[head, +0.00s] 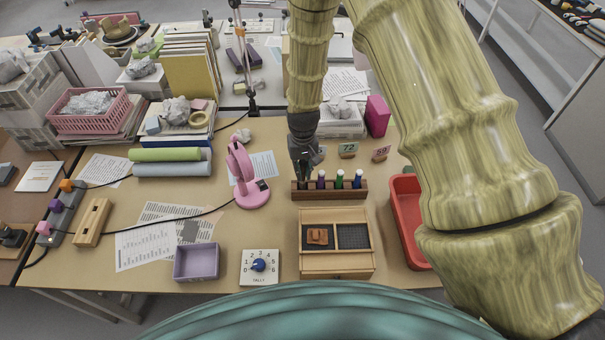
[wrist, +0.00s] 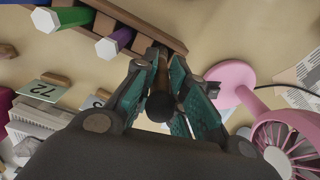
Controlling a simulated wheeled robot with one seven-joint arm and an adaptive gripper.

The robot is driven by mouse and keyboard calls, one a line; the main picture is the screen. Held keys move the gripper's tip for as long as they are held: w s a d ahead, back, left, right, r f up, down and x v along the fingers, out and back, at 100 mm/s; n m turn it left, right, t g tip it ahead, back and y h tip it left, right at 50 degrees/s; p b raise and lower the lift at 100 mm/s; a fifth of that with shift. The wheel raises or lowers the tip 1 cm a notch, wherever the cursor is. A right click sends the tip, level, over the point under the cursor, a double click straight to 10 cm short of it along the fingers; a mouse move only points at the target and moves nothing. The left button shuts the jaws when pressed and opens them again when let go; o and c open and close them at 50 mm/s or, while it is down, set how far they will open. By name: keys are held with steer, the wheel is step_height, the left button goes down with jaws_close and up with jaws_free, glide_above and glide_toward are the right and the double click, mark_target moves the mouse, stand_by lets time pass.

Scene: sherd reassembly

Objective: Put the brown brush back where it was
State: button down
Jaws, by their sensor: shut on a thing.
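My gripper (head: 303,167) is above the left end of a brown wooden rack (head: 332,195). In the wrist view my gripper (wrist: 163,88) is shut on the brown brush (wrist: 161,78), whose dark round end faces the camera. The brush's far end meets the end of the rack (wrist: 168,38); I cannot tell how deep it sits. The rack also holds a purple-topped piece (head: 321,179), a green one (head: 339,179) and a blue one (head: 357,179), all upright. In the head view the brush is mostly hidden by the fingers.
A pink fan (head: 242,175) stands close left of the rack. Number cards (head: 348,150) stand behind it. A wooden case (head: 336,264) with a brown sherd (head: 317,237) lies in front. A red tray (head: 408,215) is to the right, a purple tray (head: 196,263) front left.

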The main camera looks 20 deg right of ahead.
mark_target(303, 182)
steer(key=shift+s+f, duration=0.25)
steer(key=shift+f, duration=0.15)
steer(key=shift+w+f+p, duration=0.15)
steer(key=shift+f+p, duration=0.1)
steer(key=shift+f, duration=0.35)
steer(key=shift+w+f+p, duration=0.15)
steer(key=shift+f+p, duration=0.1)
steer(key=shift+f, duration=0.35)
steer(key=shift+s+r, duration=0.1)
steer(key=shift+s, duration=0.1)
steer(key=shift+w+f, duration=0.1)
steer(key=shift+f, duration=0.15)
steer(key=c, duration=1.4)
jaws_free()
steer(key=shift+r, duration=0.1)
steer(key=shift+c, duration=0.2)
steer(key=shift+r, duration=0.15)
steer(key=shift+r+b, duration=2.35)
steer(key=shift+r, duration=3.6)
